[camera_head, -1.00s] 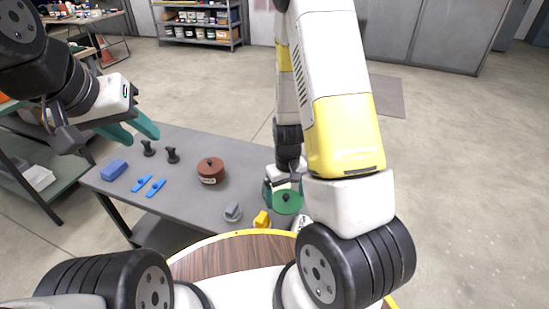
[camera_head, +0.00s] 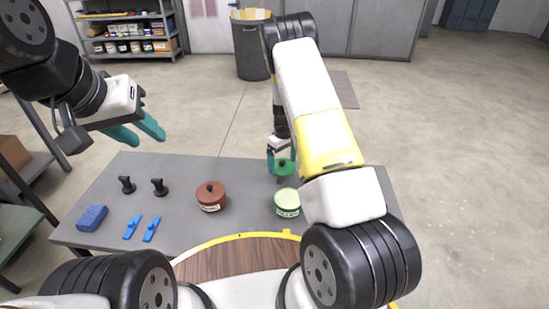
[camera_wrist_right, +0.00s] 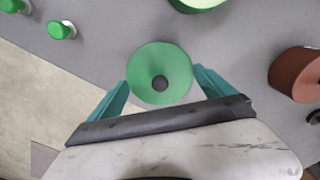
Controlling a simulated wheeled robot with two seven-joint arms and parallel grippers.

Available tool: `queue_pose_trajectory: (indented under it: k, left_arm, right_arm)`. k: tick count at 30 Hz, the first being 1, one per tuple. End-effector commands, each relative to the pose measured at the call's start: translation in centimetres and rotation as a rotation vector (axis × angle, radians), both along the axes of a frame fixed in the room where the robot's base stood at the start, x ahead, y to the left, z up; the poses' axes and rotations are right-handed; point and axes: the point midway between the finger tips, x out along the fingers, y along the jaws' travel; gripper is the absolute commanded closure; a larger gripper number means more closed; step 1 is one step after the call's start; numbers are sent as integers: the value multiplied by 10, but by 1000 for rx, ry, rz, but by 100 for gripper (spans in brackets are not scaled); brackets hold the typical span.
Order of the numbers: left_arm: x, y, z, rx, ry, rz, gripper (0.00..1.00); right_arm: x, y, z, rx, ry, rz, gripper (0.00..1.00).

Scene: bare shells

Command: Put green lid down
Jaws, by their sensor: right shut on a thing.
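The green lid (camera_head: 285,167) is a round disc with a dark knob, held by my right gripper (camera_head: 281,160) beyond the green pot. In the right wrist view the lid (camera_wrist_right: 160,66) lies between the two teal fingers of the right gripper (camera_wrist_right: 160,82). I cannot tell whether the lid touches the table. The green pot (camera_head: 287,206) stands uncovered on the grey table (camera_head: 235,178), with a pale inside and a label. Its edge shows at the top of the right wrist view (camera_wrist_right: 197,4). My left gripper (camera_head: 137,131) is open and empty above the table's far left.
A lidded red-brown pot (camera_head: 210,198) stands left of the green pot. Two black knobbed pieces (camera_head: 127,185), blue bars (camera_head: 132,227) and a blue block (camera_head: 92,218) occupy the table's left. Small green-topped pieces (camera_wrist_right: 61,30) stand near the table's edge in the right wrist view.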

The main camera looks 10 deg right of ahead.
Motion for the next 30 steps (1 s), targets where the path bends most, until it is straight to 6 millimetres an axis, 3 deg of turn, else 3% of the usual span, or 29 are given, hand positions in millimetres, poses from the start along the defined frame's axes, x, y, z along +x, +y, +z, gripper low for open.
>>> queue_pose_trajectory:
  k: [15, 25, 26, 27, 30]
  left_arm:
    - [0, 0, 0, 0, 0, 0, 64]
    - [0, 0, 0, 0, 0, 0, 64]
    - [0, 0, 0, 0, 0, 0, 64]
    - [0, 0, 0, 0, 0, 0, 64]
    - [0, 0, 0, 0, 0, 0, 64]
  right_arm:
    - [0, -1, -59, -1, 0, -2, 46]
    - [0, -1, -62, -1, -2, -2, 46]
    - [0, -1, -62, -1, -3, -2, 5]
    - [0, 0, -61, -1, -3, -2, 0]
    - [0, 0, -61, -1, -3, -2, 0]
